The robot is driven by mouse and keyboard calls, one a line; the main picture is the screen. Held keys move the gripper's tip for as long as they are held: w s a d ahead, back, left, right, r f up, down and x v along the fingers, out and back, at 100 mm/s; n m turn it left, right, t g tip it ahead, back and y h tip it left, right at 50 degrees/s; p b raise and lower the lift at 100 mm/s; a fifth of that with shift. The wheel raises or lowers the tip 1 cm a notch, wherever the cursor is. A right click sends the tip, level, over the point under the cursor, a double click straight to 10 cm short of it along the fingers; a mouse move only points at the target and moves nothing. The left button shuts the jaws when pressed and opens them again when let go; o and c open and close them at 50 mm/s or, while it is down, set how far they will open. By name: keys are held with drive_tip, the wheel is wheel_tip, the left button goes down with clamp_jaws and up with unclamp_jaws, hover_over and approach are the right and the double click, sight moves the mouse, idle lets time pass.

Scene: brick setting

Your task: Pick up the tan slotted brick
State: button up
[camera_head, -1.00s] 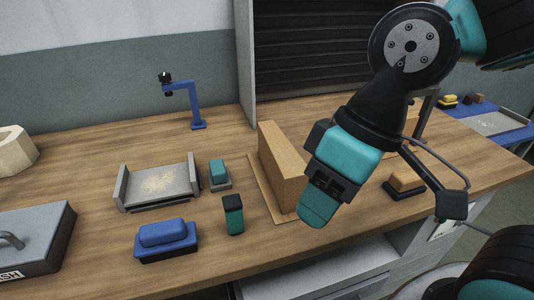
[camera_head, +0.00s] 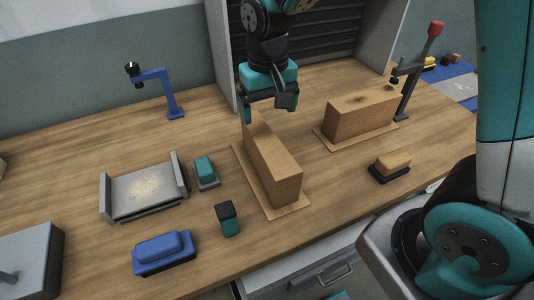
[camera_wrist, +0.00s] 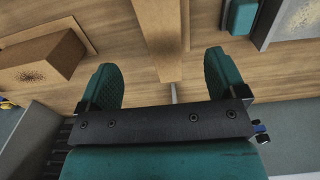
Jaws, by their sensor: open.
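A long tan brick (camera_head: 272,165) lies on a thin tan board (camera_head: 296,209) in the middle of the table. A second tan brick (camera_head: 360,115), with a dark patch on top, stands to its right. I cannot make out a slot in either. My gripper (camera_head: 268,110) is open and empty at the far end of the middle brick. In the wrist view its fingers (camera_wrist: 163,62) spread on either side of that brick's line (camera_wrist: 162,35), with a gap on both sides. The patched brick (camera_wrist: 42,58) shows at the left there.
A grey tray (camera_head: 147,192), a teal block (camera_head: 204,167), a dark-topped teal block (camera_head: 228,219) and a blue block (camera_head: 163,247) are to the left. A small tan block (camera_head: 392,160) is at right. A blue stand (camera_head: 172,100) and a red-topped post (camera_head: 408,85) rise behind.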

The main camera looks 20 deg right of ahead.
sight(267, 141)
wheel_tip(267, 141, down, 13)
drive_tip(key=shift+r+p, duration=0.1)
drive_tip(key=shift+p, duration=1)
drive_tip(key=shift+c, duration=0.2)
clamp_jaws()
